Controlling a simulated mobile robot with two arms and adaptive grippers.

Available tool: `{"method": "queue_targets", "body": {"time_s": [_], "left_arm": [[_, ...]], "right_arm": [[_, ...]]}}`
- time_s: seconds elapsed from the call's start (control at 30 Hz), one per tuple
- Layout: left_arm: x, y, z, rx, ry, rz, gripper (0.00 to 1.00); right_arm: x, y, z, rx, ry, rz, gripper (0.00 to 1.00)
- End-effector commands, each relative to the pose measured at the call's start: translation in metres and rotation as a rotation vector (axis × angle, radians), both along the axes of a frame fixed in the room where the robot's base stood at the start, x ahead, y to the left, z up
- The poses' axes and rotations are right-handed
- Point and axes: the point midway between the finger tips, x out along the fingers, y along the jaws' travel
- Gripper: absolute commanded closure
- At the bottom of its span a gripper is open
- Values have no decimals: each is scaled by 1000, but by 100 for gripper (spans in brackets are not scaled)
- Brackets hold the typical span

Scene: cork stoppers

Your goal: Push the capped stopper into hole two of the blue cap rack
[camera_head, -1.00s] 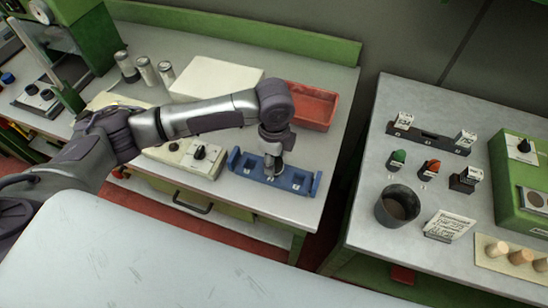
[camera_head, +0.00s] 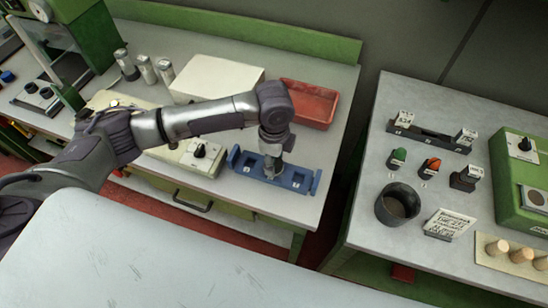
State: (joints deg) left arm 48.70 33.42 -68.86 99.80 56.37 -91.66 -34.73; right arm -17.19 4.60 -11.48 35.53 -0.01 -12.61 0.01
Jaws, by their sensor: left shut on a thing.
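The blue cap rack (camera_head: 312,183) lies on the left bench, a long block with raised ends and a row of square holes. One hole shows to the left of my gripper and one to the right. My left gripper (camera_head: 270,174) points down over the middle hole, its fingertips at or in the rack. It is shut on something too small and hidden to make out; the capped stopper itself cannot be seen. My right gripper is not in view.
The right bench holds a dark cup (camera_head: 397,205), a card (camera_head: 450,224) and several corks on a board (camera_head: 520,256). A gap separates the benches.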

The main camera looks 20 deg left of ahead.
Motion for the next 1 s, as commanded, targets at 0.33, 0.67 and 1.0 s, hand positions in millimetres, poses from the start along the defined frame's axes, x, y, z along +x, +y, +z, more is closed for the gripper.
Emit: {"method": "queue_targets", "body": {"time_s": [0.33, 0.67, 1.0], "left_arm": [[0, 0, -1, -1, -1, 0, 22], [1, 0, 5, -2, -2, -1, 22], [2, 0, 69, -2, -6, -1, 22]], "right_arm": [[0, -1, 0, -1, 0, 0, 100], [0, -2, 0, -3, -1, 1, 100], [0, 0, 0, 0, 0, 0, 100]]}}
